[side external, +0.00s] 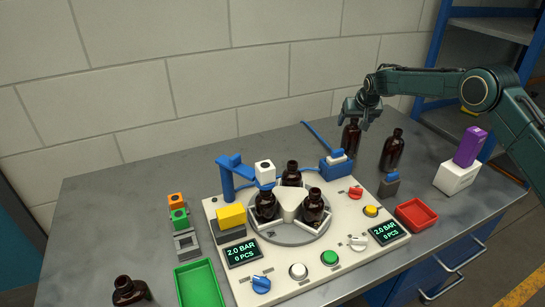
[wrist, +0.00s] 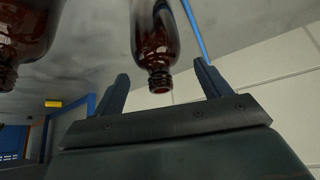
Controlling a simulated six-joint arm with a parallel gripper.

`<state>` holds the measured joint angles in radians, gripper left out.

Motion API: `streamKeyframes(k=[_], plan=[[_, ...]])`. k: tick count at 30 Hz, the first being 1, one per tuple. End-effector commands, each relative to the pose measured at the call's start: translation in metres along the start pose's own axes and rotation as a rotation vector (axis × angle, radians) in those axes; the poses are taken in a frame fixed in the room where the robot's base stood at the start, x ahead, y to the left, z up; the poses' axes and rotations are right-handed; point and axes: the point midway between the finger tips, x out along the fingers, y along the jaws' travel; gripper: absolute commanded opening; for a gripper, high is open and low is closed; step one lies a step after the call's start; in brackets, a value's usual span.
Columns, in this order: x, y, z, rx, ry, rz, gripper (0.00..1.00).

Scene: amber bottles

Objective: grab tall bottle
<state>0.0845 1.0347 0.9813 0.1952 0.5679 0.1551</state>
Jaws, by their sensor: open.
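My gripper (side external: 360,112) is open at the back right of the table, at the top of a dark amber bottle (side external: 350,140) that stands upright. In the wrist view this bottle (wrist: 156,38) shows upside down, with its neck between the two open fingers of my gripper (wrist: 160,85) and no visible contact. A second amber bottle (side external: 392,152) stands upright just to the right; a bottle at the left edge of the wrist view (wrist: 22,40) appears to be this one. I cannot tell clearly which of the two is taller.
A white machine panel (side external: 300,268) carries a turntable with three amber bottles (side external: 291,172). A blue fixture (side external: 337,166), a red tray (side external: 416,215) and a white box with a purple block (side external: 468,147) are near the right side.

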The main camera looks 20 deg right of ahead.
Motion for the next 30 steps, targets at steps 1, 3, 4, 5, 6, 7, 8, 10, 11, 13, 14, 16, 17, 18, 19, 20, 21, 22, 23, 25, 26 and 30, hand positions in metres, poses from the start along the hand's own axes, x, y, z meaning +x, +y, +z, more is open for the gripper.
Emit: streamKeyframes(k=[1, 3, 4, 5, 6, 7, 8, 10, 11, 13, 14, 16, 17, 18, 19, 20, 21, 22, 23, 25, 26, 30], plan=[[0.006, 0.0, 0.0, 0.0, -0.001, 0.0, 0.76], [0.013, 0.001, 0.0, 0.0, -0.001, 0.0, 0.76], [0.016, 0.001, 0.0, 0.0, -0.002, 0.001, 0.76], [0.019, 0.001, 0.0, 0.0, -0.001, 0.0, 0.76], [0.022, 0.001, 0.0, 0.0, -0.001, 0.0, 0.76], [0.025, 0.001, 0.0, 0.0, -0.001, 0.0, 0.76], [0.026, 0.001, 0.0, 0.0, 0.0, 0.0, 0.76], [0.031, 0.001, 0.0, 0.0, 0.0, 0.0, 0.76], [0.032, 0.001, 0.0, 0.0, -0.001, 0.0, 0.76], [0.034, 0.001, -0.001, 0.0, 0.0, 0.0, 0.76], [0.034, 0.001, -0.001, 0.0, 0.001, 0.0, 0.76], [0.034, 0.001, -0.001, 0.0, 0.001, 0.0, 0.76], [0.034, 0.001, -0.001, 0.0, 0.001, 0.0, 0.76], [0.034, 0.001, -0.001, 0.0, 0.001, 0.0, 0.76], [0.034, 0.0, -0.001, 0.0, 0.001, 0.0, 0.76], [0.034, 0.001, -0.001, 0.0, 0.0, 0.0, 0.76], [0.034, 0.0, -0.001, 0.0, 0.0, 0.0, 0.76], [0.034, 0.0, -0.001, 0.0, 0.0, 0.0, 0.76], [0.034, 0.0, -0.001, 0.0, 0.0, 0.0, 0.76], [0.034, 0.0, -0.001, 0.0, 0.0, 0.0, 0.76], [0.034, 0.0, 0.0, 0.0, 0.0, 0.0, 0.76], [0.034, 0.0, 0.0, 0.0, 0.0, 0.0, 0.7]])
